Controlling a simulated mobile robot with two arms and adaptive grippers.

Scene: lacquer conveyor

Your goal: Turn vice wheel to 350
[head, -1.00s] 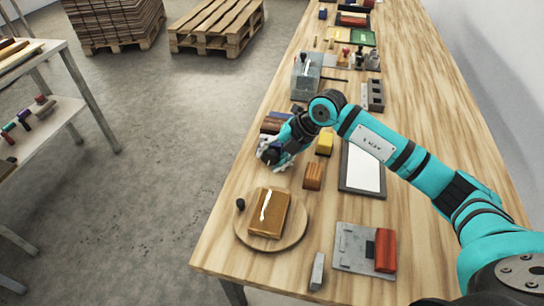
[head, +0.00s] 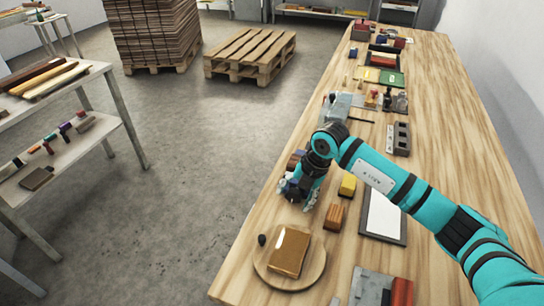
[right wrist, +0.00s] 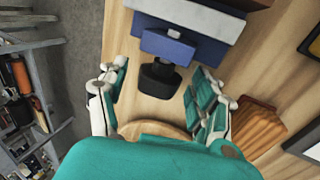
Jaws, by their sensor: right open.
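No wheel with a readable scale can be made out in either view. In the right wrist view a blue block (right wrist: 165,47) with a black knob-like part (right wrist: 159,82) sits against a pale grey body; I cannot tell for sure whether this is the vice and its wheel. My right gripper (right wrist: 160,72) is open, its fingers apart on either side of the black part, with no clear contact. In the head view my right gripper (head: 300,192) points down near the table's left edge and partly hides what is behind it. My left gripper is not in view.
A round board (head: 262,272) with a brown block (head: 288,250) lies in front of the gripper. A wooden block (head: 335,216), a yellow block (head: 348,185) and a framed white panel (head: 383,213) lie to its right. The table's right side is largely clear.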

